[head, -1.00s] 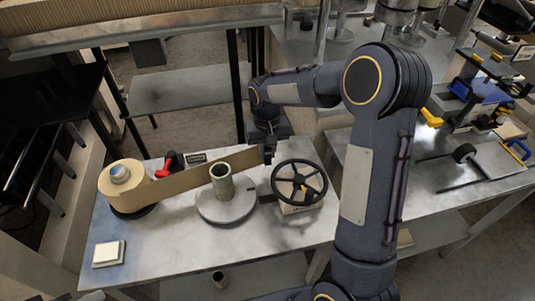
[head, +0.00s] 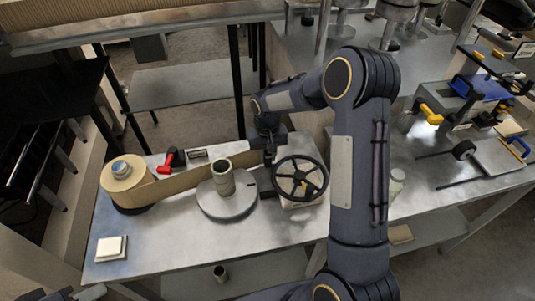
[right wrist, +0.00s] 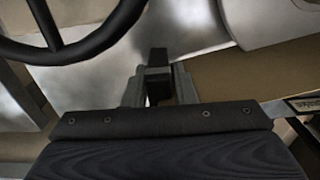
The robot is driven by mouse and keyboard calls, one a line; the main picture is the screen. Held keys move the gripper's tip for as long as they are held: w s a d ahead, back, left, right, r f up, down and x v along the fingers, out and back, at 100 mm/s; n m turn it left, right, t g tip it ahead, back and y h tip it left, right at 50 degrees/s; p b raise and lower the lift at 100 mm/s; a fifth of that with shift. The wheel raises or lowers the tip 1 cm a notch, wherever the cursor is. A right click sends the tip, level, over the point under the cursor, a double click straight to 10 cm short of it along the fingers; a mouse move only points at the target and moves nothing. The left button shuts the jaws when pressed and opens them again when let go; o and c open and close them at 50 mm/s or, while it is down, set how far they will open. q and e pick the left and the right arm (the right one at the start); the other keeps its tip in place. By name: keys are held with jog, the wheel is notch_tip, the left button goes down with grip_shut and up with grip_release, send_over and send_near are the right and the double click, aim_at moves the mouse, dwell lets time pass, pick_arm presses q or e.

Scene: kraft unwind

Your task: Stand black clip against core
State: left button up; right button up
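The core (head: 222,180) is a grey upright tube on a round metal plate (head: 228,207) on the bench. A brown kraft strip (head: 185,181) runs from the roll (head: 122,178) at left, behind the core, to my right gripper (head: 269,152). In the right wrist view the gripper's two fingers (right wrist: 160,88) are shut on the black clip (right wrist: 158,62), a small dark block. The strip (right wrist: 240,80) and plate (right wrist: 275,12) lie to its right there. The clip is right of the core and apart from it. My left gripper is not in view.
A black handwheel (head: 300,178) stands close to the right of my gripper. A red-handled tool (head: 171,161) and a small dark label block (head: 197,155) lie behind the strip. A white square pad (head: 111,248) lies front left. The front of the bench is clear.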

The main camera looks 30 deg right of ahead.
jog(key=shift+o, duration=1.4)
